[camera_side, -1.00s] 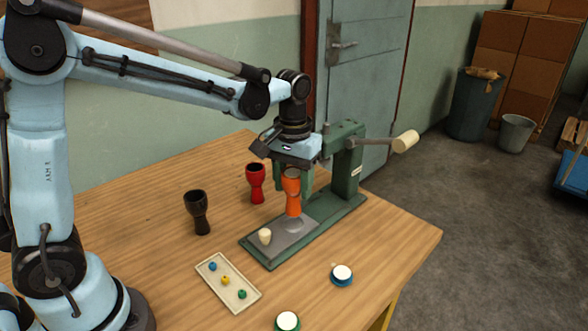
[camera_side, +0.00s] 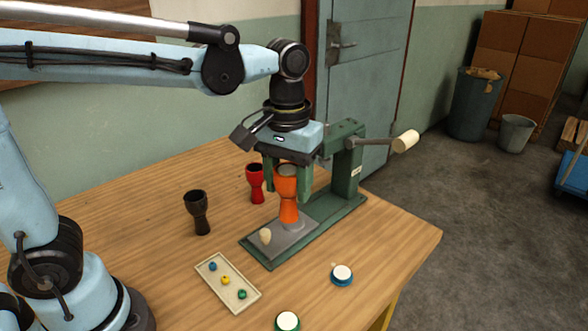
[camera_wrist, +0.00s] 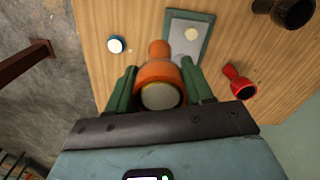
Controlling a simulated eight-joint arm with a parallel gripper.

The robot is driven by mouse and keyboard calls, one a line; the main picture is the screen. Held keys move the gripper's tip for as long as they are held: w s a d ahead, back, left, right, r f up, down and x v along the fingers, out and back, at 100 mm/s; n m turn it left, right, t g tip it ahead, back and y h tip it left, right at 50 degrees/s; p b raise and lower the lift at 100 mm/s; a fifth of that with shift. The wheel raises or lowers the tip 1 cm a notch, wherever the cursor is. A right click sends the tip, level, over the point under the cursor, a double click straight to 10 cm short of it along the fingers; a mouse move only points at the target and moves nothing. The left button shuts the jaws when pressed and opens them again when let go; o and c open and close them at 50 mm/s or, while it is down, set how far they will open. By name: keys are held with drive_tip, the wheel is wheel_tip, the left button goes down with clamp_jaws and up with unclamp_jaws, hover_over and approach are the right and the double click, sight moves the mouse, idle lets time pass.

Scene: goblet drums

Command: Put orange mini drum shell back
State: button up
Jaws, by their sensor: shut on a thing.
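The orange mini drum shell (camera_side: 288,205) is upright between the fingers of my gripper (camera_side: 287,184), which is shut on its upper cup. In the wrist view the shell (camera_wrist: 158,73) sits between the two green fingers (camera_wrist: 158,88), its wide pale end towards the camera and its narrower end away. In the side view its foot overlaps the grey plate of the green press (camera_side: 345,185); I cannot tell whether it touches. In the wrist view the plate (camera_wrist: 182,45) shows just right of the shell.
A red shell (camera_side: 256,187) and a black shell (camera_side: 199,214) stand behind and left. A cream knob (camera_side: 265,236) is on the plate. A bead tray (camera_side: 246,303), a blue-rimmed disc (camera_side: 342,274) and a green-rimmed disc (camera_side: 287,321) lie in front. The press handle (camera_side: 405,141) juts right.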

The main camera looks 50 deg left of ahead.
drive_tip(key=s+a+f, duration=0.1)
drive_tip(key=s+a, duration=0.1)
drive_tip(key=a, duration=0.7)
drive_tip(key=shift+w+a+f, duration=0.3)
drive_tip(key=shift+a+f, duration=1.55)
drive_tip(key=shift+w+a+f, duration=0.3)
drive_tip(key=shift+a+f, duration=1.55)
drive_tip(key=shift+f, duration=0.05)
drive_tip(key=shift+w+a+f, duration=0.3)
drive_tip(key=shift+a+f, duration=1.55)
drive_tip(key=shift+f, duration=0.1)
drive_tip(key=o, duration=1.1)
